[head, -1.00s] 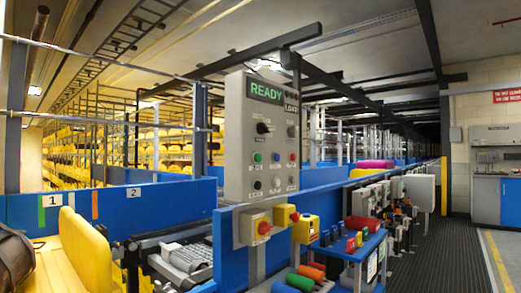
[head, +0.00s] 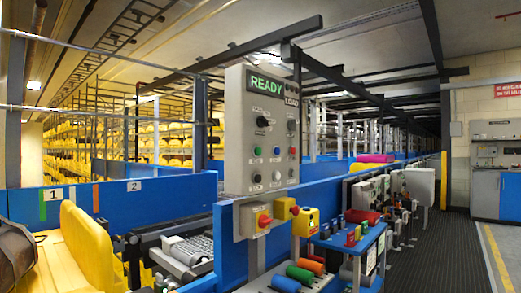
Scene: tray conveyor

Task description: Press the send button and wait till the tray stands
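A grey control panel (head: 235,150) stands upright in the middle of the head view. Its lit display (head: 268,84) reads READY in green, with a LOAD label beside it. Below are dark knobs and small buttons, among them a green button (head: 257,151), a blue one and a red one. Their labels are too small to read, so I cannot tell which is the send button. A yellow tray (head: 88,245) is at the lower left, with a dark brown bag (head: 15,250) partly cut off by the picture edge. My gripper is not in view.
Blue side walls (head: 170,200) carry tags 1 and 2. The dark walkway farther right is clear.

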